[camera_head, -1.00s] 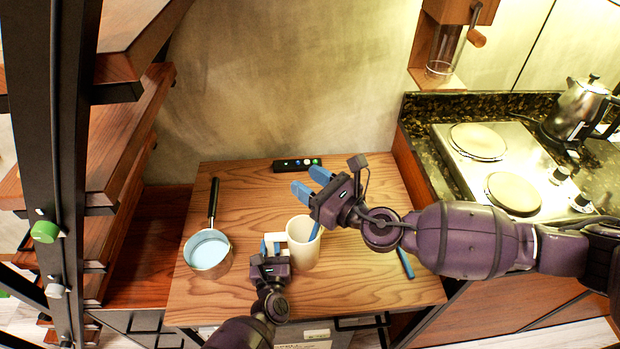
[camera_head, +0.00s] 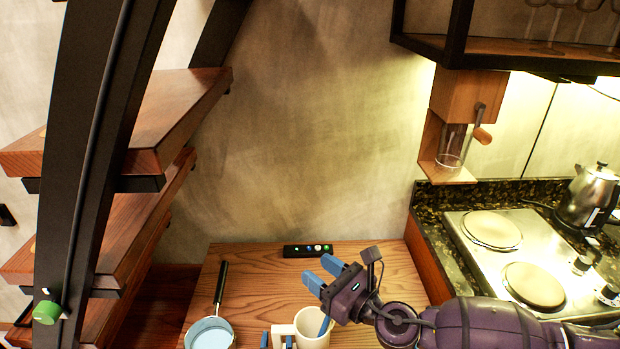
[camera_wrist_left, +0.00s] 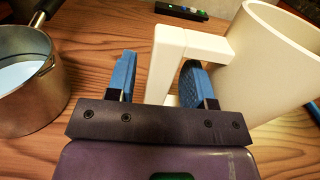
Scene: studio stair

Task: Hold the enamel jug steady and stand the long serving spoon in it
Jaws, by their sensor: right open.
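The cream enamel jug (camera_head: 309,338) stands upright on the wooden table, cut off by the bottom edge of the head view. In the left wrist view the jug (camera_wrist_left: 268,75) is at the right, its square handle towards me. My left gripper (camera_wrist_left: 160,75) is open with its blue fingers either side of the handle, a gap showing on the left. My right gripper (camera_head: 318,268) is open above the jug, nothing seen between its fingers. A blue strip (camera_head: 325,325) shows at the jug's mouth, under the right gripper; it may be the serving spoon, mostly hidden.
A saucepan (camera_head: 210,335) with a pale blue inside and a dark handle is left of the jug. A black control strip (camera_head: 307,250) lies at the table's back edge. Wooden stairs (camera_head: 140,120) rise at left; a hob (camera_head: 505,255) and kettle (camera_head: 588,195) are at right.

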